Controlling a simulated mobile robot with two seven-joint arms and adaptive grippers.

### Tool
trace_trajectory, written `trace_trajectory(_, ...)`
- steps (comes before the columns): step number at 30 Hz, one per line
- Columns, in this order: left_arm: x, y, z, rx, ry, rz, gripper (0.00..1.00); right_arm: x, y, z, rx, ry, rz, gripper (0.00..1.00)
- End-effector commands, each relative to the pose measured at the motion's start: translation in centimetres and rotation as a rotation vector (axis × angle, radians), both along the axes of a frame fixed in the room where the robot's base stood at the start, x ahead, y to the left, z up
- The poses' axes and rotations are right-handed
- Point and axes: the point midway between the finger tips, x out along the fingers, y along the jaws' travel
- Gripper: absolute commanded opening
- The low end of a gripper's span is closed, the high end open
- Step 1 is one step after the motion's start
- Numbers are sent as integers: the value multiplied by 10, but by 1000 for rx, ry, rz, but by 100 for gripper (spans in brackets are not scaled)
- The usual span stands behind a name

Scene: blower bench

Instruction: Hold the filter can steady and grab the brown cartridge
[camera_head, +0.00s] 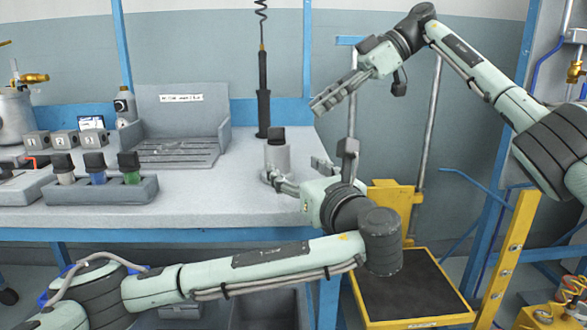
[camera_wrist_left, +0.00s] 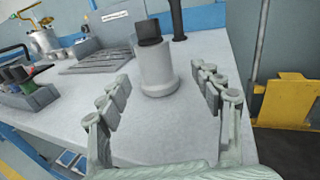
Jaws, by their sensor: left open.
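The filter can (camera_head: 278,159) is a pale grey cylinder standing upright on the bench, with a dark blackish-brown block, perhaps the cartridge (camera_head: 276,134), sticking out of its top. My left gripper (camera_head: 297,174) is open just right of the can. In the left wrist view the can (camera_wrist_left: 157,72) and its dark top (camera_wrist_left: 149,32) stand ahead between the spread fingers (camera_wrist_left: 160,90), with gaps on both sides. My right gripper (camera_head: 318,104) is raised above and right of the can, pointing left; its finger opening is seen edge-on.
A grey rack (camera_head: 110,194) on the left holds three dark-capped cartridges with beige, blue and green bodies. A slotted stand (camera_head: 182,127) is behind it. A black tool (camera_head: 263,95) hangs on a coiled cord behind the can. The bench (camera_head: 225,205) front is clear.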

Motion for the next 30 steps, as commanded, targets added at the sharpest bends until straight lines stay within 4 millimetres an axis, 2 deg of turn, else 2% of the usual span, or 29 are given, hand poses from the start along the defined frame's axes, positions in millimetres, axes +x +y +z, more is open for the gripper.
trace_trajectory(8, 26, 19, 1, 25, 6, 40, 65, 0, 0, 0, 0, 0, 0, 34)
trace_trajectory(15, 69, 35, 1, 24, 5, 37, 65, 0, 0, 0, 0, 0, 0, 34)
trace_trajectory(21, 98, 46, 1, 23, 5, 35, 65, 0, 0, 0, 0, 0, 0, 34)
trace_trajectory(30, 114, 52, 1, 20, 6, 33, 65, 0, 0, 0, 0, 0, 0, 34)
